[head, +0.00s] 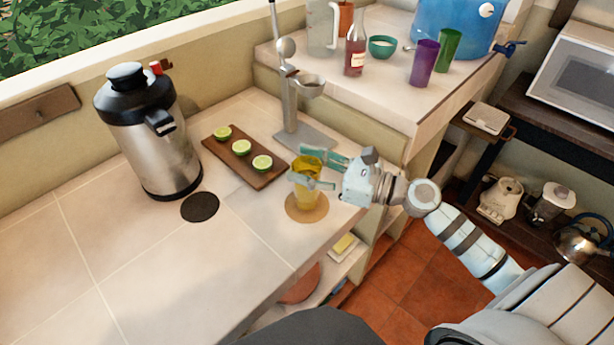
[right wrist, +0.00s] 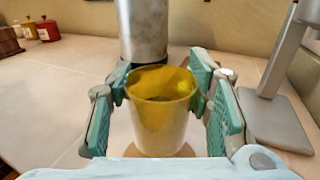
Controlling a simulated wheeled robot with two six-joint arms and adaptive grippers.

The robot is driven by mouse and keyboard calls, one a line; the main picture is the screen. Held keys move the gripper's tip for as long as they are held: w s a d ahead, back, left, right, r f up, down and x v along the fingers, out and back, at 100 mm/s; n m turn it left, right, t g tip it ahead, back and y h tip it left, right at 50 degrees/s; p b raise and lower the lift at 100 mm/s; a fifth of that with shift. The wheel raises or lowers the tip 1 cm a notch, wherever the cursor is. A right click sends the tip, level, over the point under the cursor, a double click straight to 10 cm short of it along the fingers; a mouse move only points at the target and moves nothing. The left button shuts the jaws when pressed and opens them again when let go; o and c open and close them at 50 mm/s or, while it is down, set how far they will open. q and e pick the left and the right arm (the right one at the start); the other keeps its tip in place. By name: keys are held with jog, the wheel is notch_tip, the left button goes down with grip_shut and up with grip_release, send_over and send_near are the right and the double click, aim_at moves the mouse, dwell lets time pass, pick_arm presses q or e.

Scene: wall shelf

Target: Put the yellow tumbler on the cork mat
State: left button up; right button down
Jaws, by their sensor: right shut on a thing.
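The yellow tumbler (head: 309,190) stands upright at the cork mat (head: 303,215), a round tan disc near the counter's front edge. In the head view the tumbler's base overlaps the mat; I cannot tell whether it touches it. My right gripper (head: 308,168) comes in from the right and is shut on the tumbler, with teal fingers on both sides of it. In the right wrist view the see-through tumbler (right wrist: 162,118) is upright between the fingers (right wrist: 165,95), and a bit of the mat (right wrist: 133,151) shows around its base. My left gripper is not in view.
A wooden board (head: 243,157) with lime halves lies behind the mat. A citrus press (head: 292,110) stands behind the gripper. A steel urn (head: 152,140) and a dark round mat (head: 200,207) are to the left. The front-left counter is clear. Purple (head: 424,64) and green (head: 447,50) tumblers stand on the raised shelf.

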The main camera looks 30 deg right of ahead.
jog(key=shift+f, duration=0.65)
jog(key=shift+f, duration=0.15)
jog(key=c, duration=0.8)
grip_release()
